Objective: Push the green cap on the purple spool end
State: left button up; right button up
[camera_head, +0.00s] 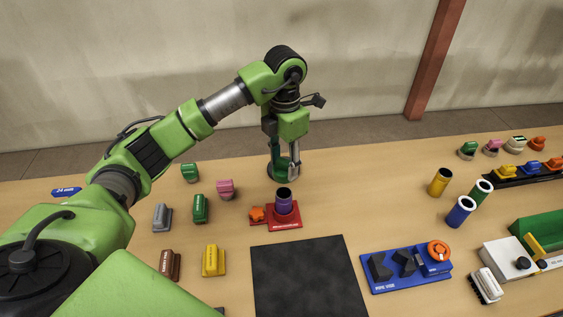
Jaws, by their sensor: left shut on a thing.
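The purple spool (284,203) stands upright in a red stand (286,222) near the middle of the table, its dark open end facing up. My left gripper (286,164) is just behind and above it in the picture, pointing down and shut on what looks like the green cap (278,171). The fingers partly hide the cap. The cap appears apart from the spool; its exact height above the table is hard to tell. My right gripper is out of view.
A black mat (308,277) lies in front of the red stand. A blue fixture (405,268) is to its right. Yellow (439,182), green-and-white (479,196) and blue (460,211) tubes stand farther right. Several coloured blocks, including a green one (201,209), stand left.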

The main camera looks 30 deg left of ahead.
aim_at(284, 177)
pick_arm(q)
jog(key=shift+s+d+r, duration=0.1)
jog(key=shift+s+d, duration=0.05)
jog(key=shift+s, duration=0.05)
jog(key=shift+w+a+f+b, duration=0.2)
jog(key=shift+f+b, duration=0.25)
jog(key=shift+f, duration=0.15)
jog(key=shift+f+b, duration=0.65)
jog(key=shift+f, duration=0.15)
jog(key=shift+d+f+b, duration=0.1)
jog(key=shift+f+b, duration=0.6)
jog(key=shift+f, duration=0.15)
jog(key=shift+f+b, duration=0.45)
jog(key=shift+f, duration=0.25)
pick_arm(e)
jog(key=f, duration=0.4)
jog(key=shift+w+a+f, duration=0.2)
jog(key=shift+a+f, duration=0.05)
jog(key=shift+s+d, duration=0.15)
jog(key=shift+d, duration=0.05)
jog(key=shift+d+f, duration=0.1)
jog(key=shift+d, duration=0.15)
